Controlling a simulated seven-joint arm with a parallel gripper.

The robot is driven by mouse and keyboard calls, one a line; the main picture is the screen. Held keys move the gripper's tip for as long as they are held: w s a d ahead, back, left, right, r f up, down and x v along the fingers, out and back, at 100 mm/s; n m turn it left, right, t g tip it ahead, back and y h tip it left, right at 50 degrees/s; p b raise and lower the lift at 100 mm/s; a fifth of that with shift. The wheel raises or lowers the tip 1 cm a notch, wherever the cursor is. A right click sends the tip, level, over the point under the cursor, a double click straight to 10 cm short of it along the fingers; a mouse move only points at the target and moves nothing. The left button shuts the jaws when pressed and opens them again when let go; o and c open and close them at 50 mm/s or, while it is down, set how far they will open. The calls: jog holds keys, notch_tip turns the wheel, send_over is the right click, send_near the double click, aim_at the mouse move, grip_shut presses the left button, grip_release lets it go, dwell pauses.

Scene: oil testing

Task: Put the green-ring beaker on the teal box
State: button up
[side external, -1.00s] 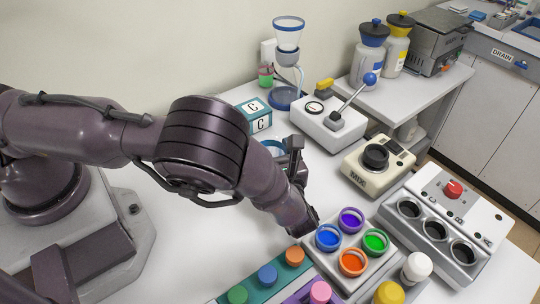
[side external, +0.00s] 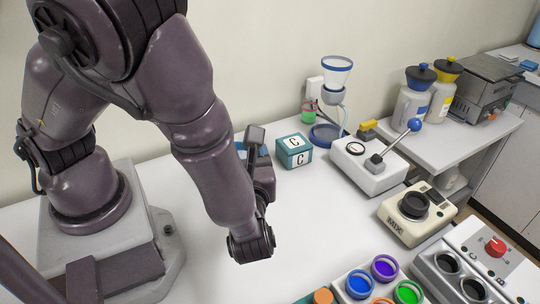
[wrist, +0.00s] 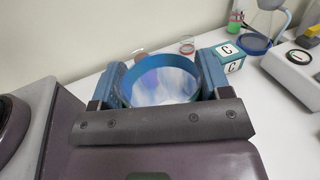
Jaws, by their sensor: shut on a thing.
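In the side view my gripper (side external: 258,160) is held low over the white table near the wall, mostly hiding the vessel. The teal box (side external: 294,150), marked C, stands on the table a little right of the gripper, apart from it. It also shows in the wrist view (wrist: 231,58), right of the vessel. Its top is bare.
Two small clear beakers with reddish rims (wrist: 187,46) stand near the wall. A funnel stand (side external: 334,95) and a small beaker with green contents (side external: 308,113) are behind the box. A lever device (side external: 375,165) and mixer (side external: 415,210) stand right.

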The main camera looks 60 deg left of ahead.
jog(key=w+a+r, duration=0.3)
jog(key=w+a, duration=0.1)
jog(key=a, duration=0.2)
jog(key=w+a+r, duration=0.3)
jog(key=a+r, duration=0.1)
jog(key=a, duration=0.2)
jog(key=shift+w+a+f, duration=0.55)
jog(key=shift+w+f, duration=1.75)
jog(key=shift+w, duration=0.1)
jog(key=shift+w+a+f, duration=0.55)
jog(key=shift+w+f, duration=1.75)
jog(key=shift+w, duration=0.05)
jog(key=shift+w+a+f, duration=0.55)
jog(key=shift+w+f, duration=1.75)
jog(key=shift+w, duration=0.1)
jog(key=shift+f, duration=0.1)
jog(key=o, duration=1)
jog(key=shift+c, duration=0.2)
